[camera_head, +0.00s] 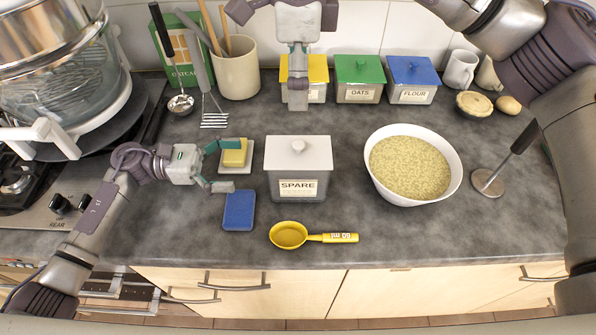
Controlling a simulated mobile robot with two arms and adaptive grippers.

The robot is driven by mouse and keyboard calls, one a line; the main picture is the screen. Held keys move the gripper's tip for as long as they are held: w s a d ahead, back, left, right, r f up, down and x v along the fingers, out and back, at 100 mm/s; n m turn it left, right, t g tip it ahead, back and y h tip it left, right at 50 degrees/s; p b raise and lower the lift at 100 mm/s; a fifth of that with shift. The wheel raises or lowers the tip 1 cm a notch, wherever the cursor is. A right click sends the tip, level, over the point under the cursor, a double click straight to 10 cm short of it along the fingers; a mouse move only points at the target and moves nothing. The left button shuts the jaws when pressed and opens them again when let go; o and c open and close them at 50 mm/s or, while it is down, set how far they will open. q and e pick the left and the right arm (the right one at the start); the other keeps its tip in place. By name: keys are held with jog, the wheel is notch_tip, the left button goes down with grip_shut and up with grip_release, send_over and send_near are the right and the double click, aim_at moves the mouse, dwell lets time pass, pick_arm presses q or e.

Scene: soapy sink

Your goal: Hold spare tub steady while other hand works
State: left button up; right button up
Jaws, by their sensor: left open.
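The spare tub (283,185) is a grey box with a pale lid and a "SPARE" label, standing upright on the counter in the middle of the head view. My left gripper (226,166) is open just left of the tub, its fingers apart and pointing towards it. A gap separates the fingertips from the tub. My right gripper (298,100) hangs down in front of a yellow tub (318,76). Its fingers are seen edge-on, so their opening and any contact with the yellow tub cannot be told.
A butter dish (235,155) sits beside my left fingers, with a blue sponge (239,210) nearer the front. A yellow measuring scoop (289,235) lies before the spare tub. A white bowl of grain (410,167) stands right. Green (359,75) and blue (413,77) tubs line the back.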

aim_at(301, 143)
pick_arm(q)
jog(key=d, duration=1)
jog(key=shift+s+d+r, duration=0.1)
jog(key=shift+s+d, duration=0.05)
jog(key=shift+d, duration=0.1)
jog(key=shift+s+d, duration=0.1)
jog(key=shift+d, duration=0.4)
pick_arm(e)
jog(key=shift+s+r, duration=0.1)
jog(key=shift+s, duration=0.1)
pick_arm(q)
jog(key=c, duration=1.5)
jog(key=shift+c, duration=0.5)
pick_arm(e)
jog(key=f, duration=1.3)
jog(key=shift+d+f, duration=0.3)
jog(key=shift+f, duration=0.1)
